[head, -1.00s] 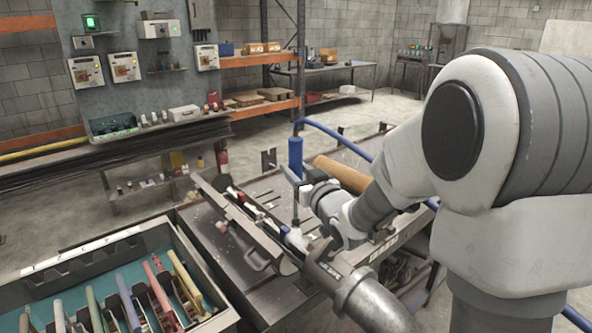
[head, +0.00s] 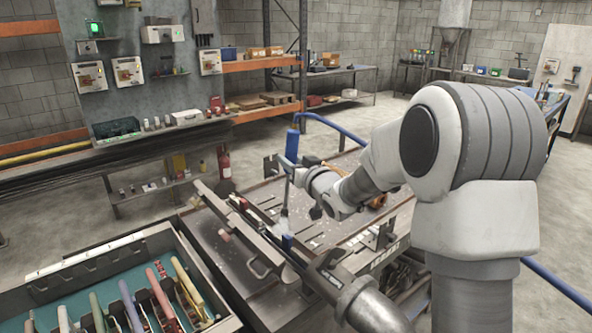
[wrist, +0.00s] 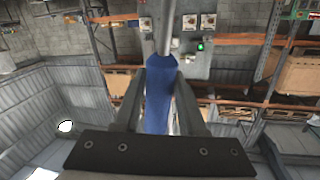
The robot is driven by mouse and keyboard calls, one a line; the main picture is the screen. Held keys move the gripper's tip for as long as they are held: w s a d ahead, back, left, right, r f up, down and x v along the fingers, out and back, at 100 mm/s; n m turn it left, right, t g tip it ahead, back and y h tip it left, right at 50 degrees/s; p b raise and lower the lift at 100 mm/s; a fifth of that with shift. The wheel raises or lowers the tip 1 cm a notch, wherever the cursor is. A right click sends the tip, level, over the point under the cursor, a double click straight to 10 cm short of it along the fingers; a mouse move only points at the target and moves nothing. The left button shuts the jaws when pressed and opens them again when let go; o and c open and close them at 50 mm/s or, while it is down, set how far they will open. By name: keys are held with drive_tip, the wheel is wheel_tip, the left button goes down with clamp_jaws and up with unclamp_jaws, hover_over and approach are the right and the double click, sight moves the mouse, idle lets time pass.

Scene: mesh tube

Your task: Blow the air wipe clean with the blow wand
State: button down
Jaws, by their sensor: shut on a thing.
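The blow wand (head: 293,145) has a blue handle and a thin metal tube pointing down. My gripper (head: 288,165) is shut on it, holding it nearly upright over the steel bench. In the wrist view the blue handle (wrist: 158,105) sits between both fingers (wrist: 160,98). The wand's pale lower end (head: 284,220) is just above a small blue part (head: 287,241) at the end of the long trough (head: 258,245). This part may be the air wipe; I cannot tell for sure. Whether the wand touches it, and any dirt on it, are too small to see.
A large grey pipe (head: 352,298) lies right in front of the trough's near end. A teal-lined crate (head: 75,256) with several coloured tools stands at the lower left. A blue hose (head: 335,124) runs behind my arm. Floor is clear at the back right.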

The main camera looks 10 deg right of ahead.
drive_tip(key=w+d+r+m+p, duration=0.1)
drive_tip(key=w+m+p, duration=0.15)
drive_tip(key=w, duration=0.85)
drive_tip(key=f+b, duration=0.2)
drive_tip(key=b, duration=0.1)
drive_tip(key=s+a+f+b, duration=0.1)
drive_tip(key=b, duration=0.1)
drive_tip(key=shift+f, duration=0.35)
drive_tip(key=shift+f+m, duration=0.1)
drive_tip(key=shift+m, duration=0.15)
idle(0.8)
